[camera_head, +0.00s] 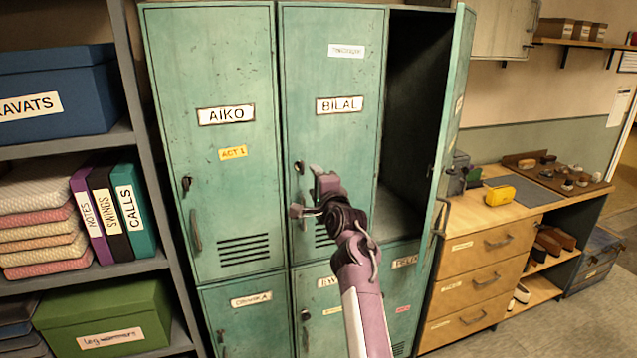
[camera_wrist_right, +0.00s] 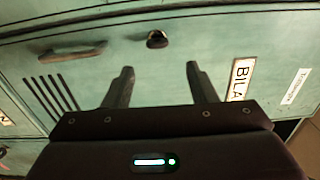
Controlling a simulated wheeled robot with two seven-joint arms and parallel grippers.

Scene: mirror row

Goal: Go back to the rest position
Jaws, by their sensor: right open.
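My right gripper (camera_head: 308,196) is raised in front of the green locker door labelled BILAL (camera_head: 345,130), close to its lock knob (camera_head: 299,167). In the right wrist view the two fingers of the gripper (camera_wrist_right: 160,85) are apart with nothing between them. The dark knob (camera_wrist_right: 157,39) shows beyond the fingertips, with the door handle (camera_wrist_right: 73,52) to its left and the BILAL label (camera_wrist_right: 240,79) to the right. I cannot tell whether the fingers touch the door. My left gripper does not show.
The AIKO locker (camera_head: 220,180) is shut. Right of BILAL, an upper locker stands open, its door (camera_head: 455,120) swung outward. A shelf unit (camera_head: 120,137) with boxes stands left. A wooden drawer unit (camera_head: 480,245) with a yellow case (camera_head: 500,195) on top stands right.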

